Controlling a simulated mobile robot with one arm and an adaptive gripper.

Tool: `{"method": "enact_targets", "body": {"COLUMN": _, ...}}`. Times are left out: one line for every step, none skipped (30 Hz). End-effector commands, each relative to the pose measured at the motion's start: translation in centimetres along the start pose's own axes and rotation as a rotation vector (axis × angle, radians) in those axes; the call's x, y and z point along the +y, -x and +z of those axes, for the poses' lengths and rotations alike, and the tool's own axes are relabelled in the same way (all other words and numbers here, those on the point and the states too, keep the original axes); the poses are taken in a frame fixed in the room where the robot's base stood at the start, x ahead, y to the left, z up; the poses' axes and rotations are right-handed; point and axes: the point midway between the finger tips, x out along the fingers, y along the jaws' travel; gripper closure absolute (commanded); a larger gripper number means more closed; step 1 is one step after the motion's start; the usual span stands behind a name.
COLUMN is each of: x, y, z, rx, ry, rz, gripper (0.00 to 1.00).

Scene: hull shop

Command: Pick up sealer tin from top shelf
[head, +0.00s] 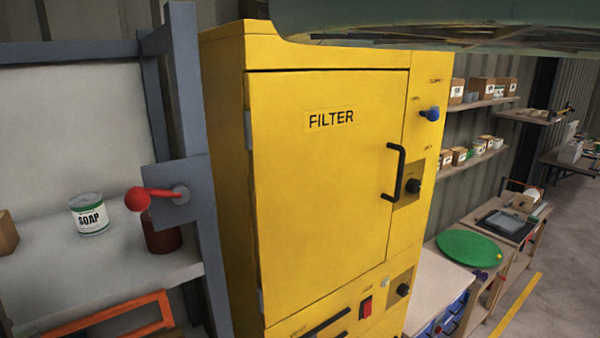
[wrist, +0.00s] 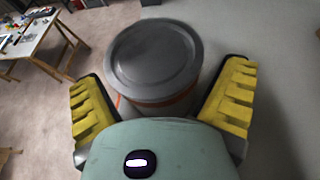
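In the wrist view a round tin with a dark grey lid (wrist: 155,58) sits between the two yellow-padded fingers of my gripper (wrist: 160,98). My gripper does not show clearly in the head view. There, a white tin marked SOAP (head: 89,215) stands on a grey shelf (head: 125,275), and a dark red tin (head: 162,238) is partly hidden behind a red-knobbed lever.
A tall yellow cabinet marked FILTER (head: 320,170) fills the middle, with its black handle sticking out. The red-knobbed lever (head: 150,197) juts from the rack post. A pale green shape (head: 430,18) overhangs at the top. Wall shelves (head: 480,103) and a bench stand at right, beside open floor.

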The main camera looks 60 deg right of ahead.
Motion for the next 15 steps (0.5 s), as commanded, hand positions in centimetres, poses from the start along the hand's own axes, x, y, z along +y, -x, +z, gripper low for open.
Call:
{"method": "enact_targets", "body": {"x": -0.08, "y": 0.11, "z": -0.04, "rx": 0.0, "ry": -0.001, "rz": -0.002, "gripper": 0.12}}
{"method": "enact_targets", "body": {"x": -0.08, "y": 0.12, "z": -0.05, "rx": 0.0, "ry": -0.001, "rz": -0.002, "gripper": 0.15}}
{"method": "enact_targets", "body": {"x": -0.09, "y": 0.13, "z": -0.04, "rx": 0.0, "ry": -0.001, "rz": -0.003, "gripper": 0.19}}
{"method": "enact_targets", "body": {"x": -0.09, "y": 0.14, "z": -0.05, "rx": 0.0, "ry": -0.002, "rz": -0.003, "gripper": 0.22}}
{"method": "enact_targets", "body": {"x": -0.09, "y": 0.15, "z": -0.05, "rx": 0.0, "ry": -0.002, "rz": -0.003, "gripper": 0.25}}
{"method": "enact_targets", "body": {"x": -0.1, "y": 0.16, "z": -0.05, "rx": 0.0, "ry": -0.002, "rz": -0.003, "gripper": 0.29}}
{"method": "enact_targets", "body": {"x": -0.1, "y": 0.16, "z": -0.05, "rx": 0.0, "ry": -0.002, "rz": -0.003, "gripper": 0.32}}
{"method": "enact_targets", "body": {"x": -0.1, "y": 0.17, "z": -0.06, "rx": 0.0, "ry": -0.002, "rz": -0.003, "gripper": 0.35}}
{"method": "enact_targets", "body": {"x": -0.1, "y": 0.17, "z": -0.06, "rx": 0.0, "ry": -0.002, "rz": -0.003, "gripper": 0.39}}
{"method": "enact_targets", "body": {"x": -0.11, "y": 0.17, "z": -0.06, "rx": 0.0, "ry": -0.002, "rz": -0.003, "gripper": 0.43}}
{"method": "enact_targets", "body": {"x": -0.11, "y": 0.18, "z": -0.05, "rx": 0.0, "ry": -0.002, "rz": -0.003, "gripper": 0.46}}
{"method": "enact_targets", "body": {"x": -0.11, "y": 0.18, "z": -0.05, "rx": 0.0, "ry": -0.002, "rz": -0.003, "gripper": 0.5}}
{"method": "enact_targets", "body": {"x": -0.11, "y": 0.18, "z": -0.05, "rx": 0.0, "ry": -0.002, "rz": -0.003, "gripper": 0.53}}
{"method": "enact_targets", "body": {"x": -0.11, "y": 0.19, "z": -0.05, "rx": 0.0, "ry": -0.002, "rz": -0.003, "gripper": 0.56}}
{"method": "enact_targets", "body": {"x": -0.11, "y": 0.19, "z": -0.05, "rx": 0.0, "ry": -0.002, "rz": -0.003, "gripper": 0.6}}
